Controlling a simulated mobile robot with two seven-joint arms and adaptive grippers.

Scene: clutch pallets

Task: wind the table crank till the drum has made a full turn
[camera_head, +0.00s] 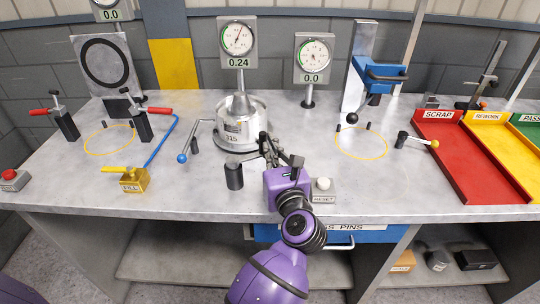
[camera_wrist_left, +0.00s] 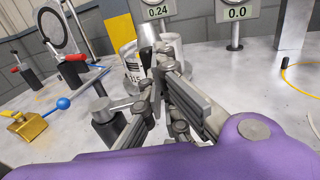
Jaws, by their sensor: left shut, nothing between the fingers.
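The silver drum (camera_head: 256,106), marked with black digits, stands on the bench below a dial reading 0.24; its side also shows in the wrist view (camera_wrist_left: 130,65). In front of it is the table crank's dark upright hub (camera_head: 234,177), also in the wrist view (camera_wrist_left: 104,125), with a short grey arm reaching right toward my fingers. My left gripper (camera_head: 268,149) is shut and empty, just right of the hub and close in front of the drum. The fingers hide the crank arm's far end, so I cannot tell whether they touch it. My right gripper is not in view.
A lever with a blue ball (camera_head: 182,158) stands left of the crank. A white button labelled RESET (camera_head: 323,188) is close to the right of my wrist. A second dial (camera_head: 314,57) reads 0.0. A red tray (camera_head: 455,150) is at right.

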